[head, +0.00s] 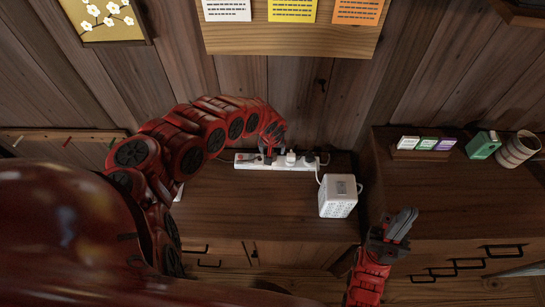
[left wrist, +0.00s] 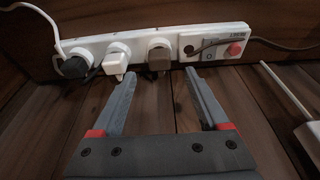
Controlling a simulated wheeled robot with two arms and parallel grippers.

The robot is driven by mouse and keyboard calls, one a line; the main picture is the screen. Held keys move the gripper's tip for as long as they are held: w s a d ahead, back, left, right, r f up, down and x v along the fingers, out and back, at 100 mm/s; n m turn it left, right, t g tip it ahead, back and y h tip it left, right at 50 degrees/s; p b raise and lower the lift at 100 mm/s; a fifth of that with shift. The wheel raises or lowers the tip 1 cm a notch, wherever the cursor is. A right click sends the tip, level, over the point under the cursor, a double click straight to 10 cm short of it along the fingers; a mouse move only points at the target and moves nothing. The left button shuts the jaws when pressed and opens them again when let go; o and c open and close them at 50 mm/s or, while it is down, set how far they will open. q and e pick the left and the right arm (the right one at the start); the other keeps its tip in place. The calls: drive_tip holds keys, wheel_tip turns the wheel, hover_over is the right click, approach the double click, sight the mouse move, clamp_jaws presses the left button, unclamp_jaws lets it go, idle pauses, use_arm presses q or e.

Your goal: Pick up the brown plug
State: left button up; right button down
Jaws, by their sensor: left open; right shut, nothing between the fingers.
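The brown plug (left wrist: 158,56) sits in the white power strip (left wrist: 185,44), between a white plug (left wrist: 115,62) and the strip's switch end in the left wrist view. My left gripper (left wrist: 159,76) is open and empty. Its fingertips point at the brown plug, one to each side of it in the picture, with the plug a little beyond them. In the head view the left gripper (head: 269,156) is at the strip (head: 250,164) and hides the brown plug. My right gripper (head: 403,222) is shut and empty, away at the lower right.
A black plug (left wrist: 74,67) is beyond the white one, and a red button (left wrist: 236,49) is on the strip's other end. A white cube-shaped power box (head: 338,197) stands on the wooden desk (head: 250,215). Small boxes and a mug (head: 515,150) are on the right cabinet.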

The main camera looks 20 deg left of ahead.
sight(272, 154)
use_arm(q)
drive_tip(key=x, duration=0.3)
drive_tip(key=shift+d+f, duration=0.15)
drive_tip(key=shift+f, duration=0.05)
drive_tip(key=shift+w+f, duration=0.15)
drive_tip(key=shift+f, duration=0.4)
clamp_jaws()
